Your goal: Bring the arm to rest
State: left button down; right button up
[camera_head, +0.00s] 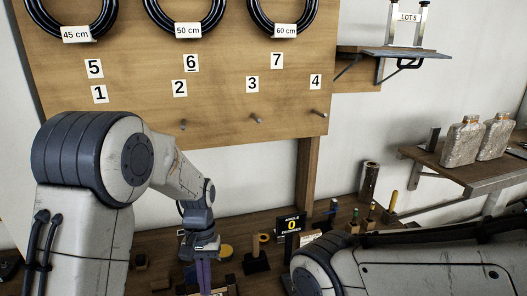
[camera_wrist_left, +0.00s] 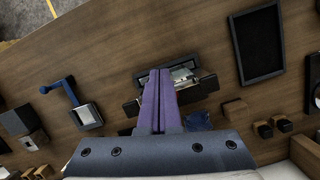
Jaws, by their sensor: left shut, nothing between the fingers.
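My left arm (camera_head: 120,160) comes in from the left in the head view and reaches down toward the wooden bench. Its gripper (camera_head: 204,284) is at the bottom of that view, with purple fingers pointing down. In the left wrist view the purple fingers (camera_wrist_left: 158,100) are closed together with nothing between them. They are over a dark holder with a shiny metal part (camera_wrist_left: 183,76) on the bench; I cannot tell whether they touch it. Part of my right arm (camera_head: 400,265) crosses the lower right of the head view. Its gripper is out of view.
A wooden pegboard (camera_head: 215,100) with numbered labels and hanging black rings stands behind the bench. A small sign (camera_head: 291,224) stands on the bench. In the left wrist view lie a black tray (camera_wrist_left: 258,45) and a blue crank device (camera_wrist_left: 75,100). A shelf (camera_head: 465,172) holds two bottles.

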pick_arm(q)
jog(key=s+d+r+m+t, duration=0.1)
jog(key=s+d+r+m, duration=0.1)
jog(key=s, duration=0.4)
jog(key=s+d+r+m+t, duration=0.1)
jog(key=s+d+r+m, duration=0.2)
jog(key=s, duration=0.4)
jog(key=s+d+r+m+t, duration=0.1)
jog(key=s+d+r+m, duration=0.1)
jog(key=s+d, duration=0.2)
jog(key=s, duration=0.3)
jog(key=shift+s+r+m+h, duration=0.25)
jog(key=shift+r+m+h, duration=0.05)
jog(key=shift+r+h, duration=0.1)
